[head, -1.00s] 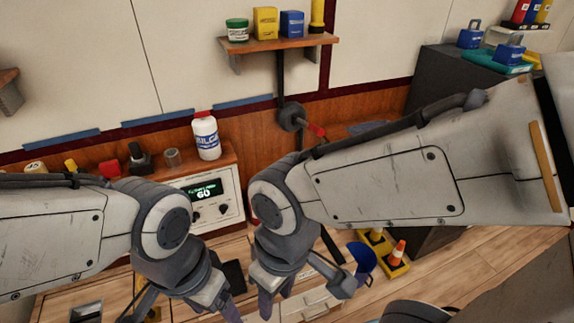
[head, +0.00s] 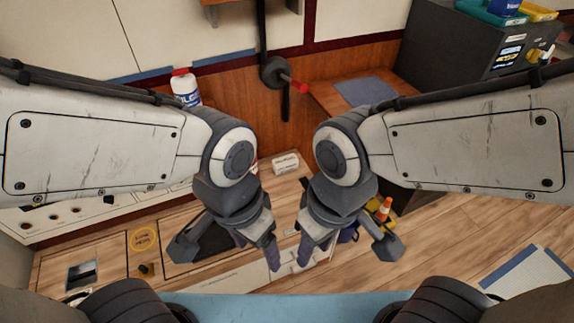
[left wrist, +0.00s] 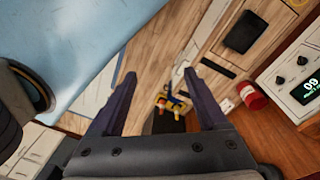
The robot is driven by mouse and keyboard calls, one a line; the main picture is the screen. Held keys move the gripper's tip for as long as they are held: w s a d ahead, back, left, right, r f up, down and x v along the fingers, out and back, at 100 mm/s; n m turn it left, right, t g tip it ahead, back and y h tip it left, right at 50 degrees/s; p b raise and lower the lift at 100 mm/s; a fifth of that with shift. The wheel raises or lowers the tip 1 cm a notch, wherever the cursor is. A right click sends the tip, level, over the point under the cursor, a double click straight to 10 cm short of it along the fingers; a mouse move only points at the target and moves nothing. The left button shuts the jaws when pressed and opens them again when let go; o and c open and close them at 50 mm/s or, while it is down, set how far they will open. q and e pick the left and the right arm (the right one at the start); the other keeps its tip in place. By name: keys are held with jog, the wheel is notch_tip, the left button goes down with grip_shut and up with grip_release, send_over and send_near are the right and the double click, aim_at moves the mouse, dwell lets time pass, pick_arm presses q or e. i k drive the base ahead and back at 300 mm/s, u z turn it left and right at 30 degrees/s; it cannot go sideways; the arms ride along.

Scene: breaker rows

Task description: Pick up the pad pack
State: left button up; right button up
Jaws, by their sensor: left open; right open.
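A small white box with dark print (head: 286,163) lies on the counter between my two arms in the head view. It may be the pad pack, but the print is too small to read. My left gripper (head: 257,252) is open and empty, nearer to me than the box and to its lower left. In the left wrist view, its spread fingers (left wrist: 159,76) have nothing between the tips. My right gripper (head: 315,246) is open and appears empty, to the lower right of the box. No other likely pad pack is clear in view.
A white bottle with a red cap (head: 185,88) stands at the back left. A red can (left wrist: 252,95) shows in the left wrist view. An orange cone (head: 384,208) stands behind my right gripper.

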aim_at(281, 165)
jog(key=z, duration=0.95)
jog(key=k, duration=1.2)
jog(key=z, duration=0.9)
jog(key=i, duration=2.3)
jog(key=u, duration=1.15)
jog(key=i, duration=0.9)
jog(key=u, duration=1.4)
jog(key=i, duration=0.5)
jog(key=u, duration=0.45)
